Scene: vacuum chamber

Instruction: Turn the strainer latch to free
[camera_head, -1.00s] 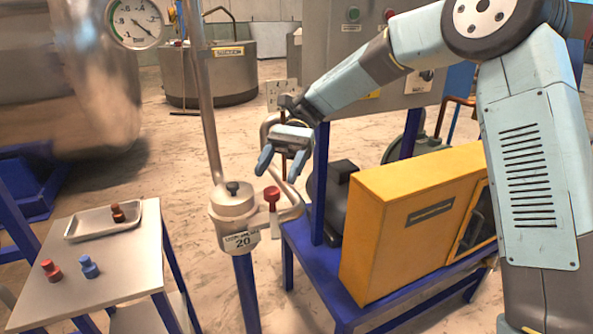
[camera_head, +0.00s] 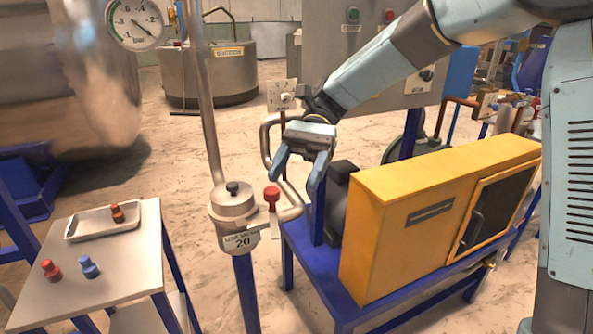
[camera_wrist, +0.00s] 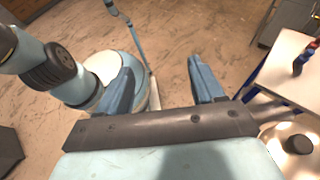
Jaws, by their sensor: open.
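The strainer (camera_head: 234,232) is a metal pot on a blue post, with a white label reading 20. A dark green knob (camera_head: 232,187) sits on its lid; I cannot tell how any latch there is set. A red-topped handle (camera_head: 271,197) stands on the pipe just right of it. My gripper (camera_head: 295,185) hangs open and empty, right of and above the red handle, fingers pointing down. In the wrist view my gripper (camera_wrist: 160,68) has its fingers apart with floor between them. The bright strainer lid (camera_wrist: 293,150) shows at that view's lower right, outside the fingers.
A yellow cabinet (camera_head: 400,225) on a blue frame stands right of the gripper. A blue upright and bent pipe are close behind the fingers. A side table (camera_head: 110,270) at left holds a tray (camera_head: 85,228) and small red and blue pieces. A vertical pipe rises behind the strainer.

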